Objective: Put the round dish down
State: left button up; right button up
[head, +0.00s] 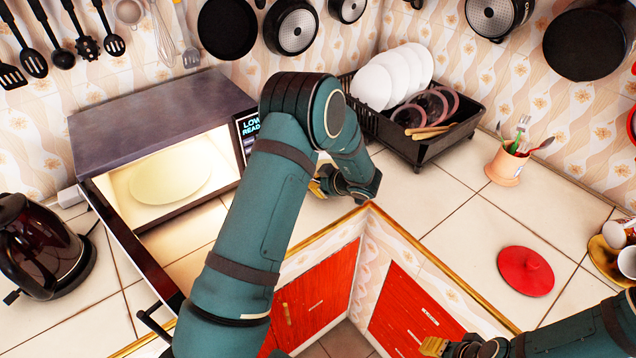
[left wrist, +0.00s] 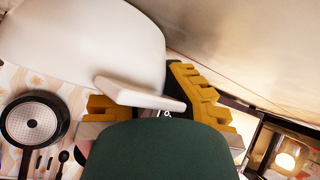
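A pale round dish (head: 172,180) shows inside the lit, open microwave (head: 150,110) in the head view. It looks slightly tilted there. My left gripper (head: 318,186) is to the right of the microwave, mostly behind my own arm, apart from that dish. In the left wrist view its yellow finger pads (left wrist: 165,100) show on both sides of a green part of mine, which hides the grip. A white slab-like shape (left wrist: 140,95) lies across the fingers there; I cannot tell what it is. My right gripper (head: 462,347) is low in the head view, cut by the frame edge.
A black dish rack (head: 420,146) with white plates stands at the back. A utensil cup (head: 505,165), a red lid (head: 525,271) and cups are on the right. A kettle (head: 40,248) stands left. Pans hang on the wall.

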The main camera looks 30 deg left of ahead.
pick_arm(q)
jog(key=o, duration=0.5)
jog(key=shift+d+r, duration=0.15)
jog(key=shift+r, duration=0.1)
jog(key=p+v, duration=0.1)
jog(key=v, duration=1)
jog(key=shift+s+d+r+p, duration=0.1)
jog(key=shift+d+r+p, duration=0.15)
jog(key=shift+p, duration=0.05)
